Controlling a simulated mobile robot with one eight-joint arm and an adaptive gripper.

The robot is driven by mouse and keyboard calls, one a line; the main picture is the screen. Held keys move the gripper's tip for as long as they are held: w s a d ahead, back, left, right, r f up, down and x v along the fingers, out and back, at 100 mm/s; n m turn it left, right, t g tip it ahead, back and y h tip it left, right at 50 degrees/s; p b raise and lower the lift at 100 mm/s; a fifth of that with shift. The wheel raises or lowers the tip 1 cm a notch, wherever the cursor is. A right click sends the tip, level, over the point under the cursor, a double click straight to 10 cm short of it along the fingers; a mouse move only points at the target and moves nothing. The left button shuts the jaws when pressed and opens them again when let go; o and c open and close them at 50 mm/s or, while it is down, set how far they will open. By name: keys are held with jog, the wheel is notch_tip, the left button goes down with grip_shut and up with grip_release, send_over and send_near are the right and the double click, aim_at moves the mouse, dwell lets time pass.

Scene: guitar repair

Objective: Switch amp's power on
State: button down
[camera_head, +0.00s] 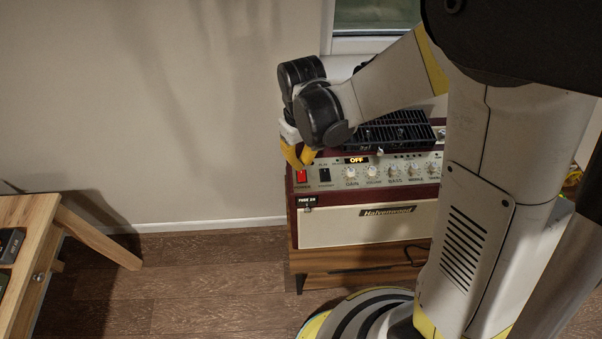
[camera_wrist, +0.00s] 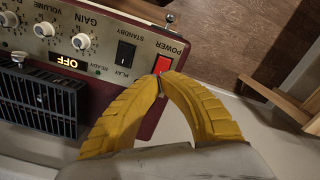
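The amp is a dark red cabinet with a cream front (camera_head: 345,226) and a silver control panel (camera_head: 405,172). Its red power switch (camera_head: 301,176) is at the panel's left end and also shows in the wrist view (camera_wrist: 163,64). The lit display (camera_head: 356,160) reads "OFF", also in the wrist view (camera_wrist: 67,62). My gripper (camera_head: 300,163) is at the panel's left end by the power switch. In the wrist view its yellow fingers (camera_wrist: 160,82) meet at the tips, empty, right at the switch's near edge. I cannot tell whether they touch it.
The black standby switch (camera_wrist: 125,54) sits beside the power switch. A row of knobs (camera_head: 373,172) follows to the right. A black slotted device (camera_head: 400,134) lies on the amp's top. A wooden table (camera_head: 38,225) stands at the left, with open floor between.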

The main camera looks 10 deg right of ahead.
aim_at(301, 172)
jog(key=shift+f+b, duration=1.65)
jog(key=shift+f, duration=0.15)
dwell(0.9)
jog(key=shift+r+p, duration=2.45)
jog(key=shift+r, duration=1.1)
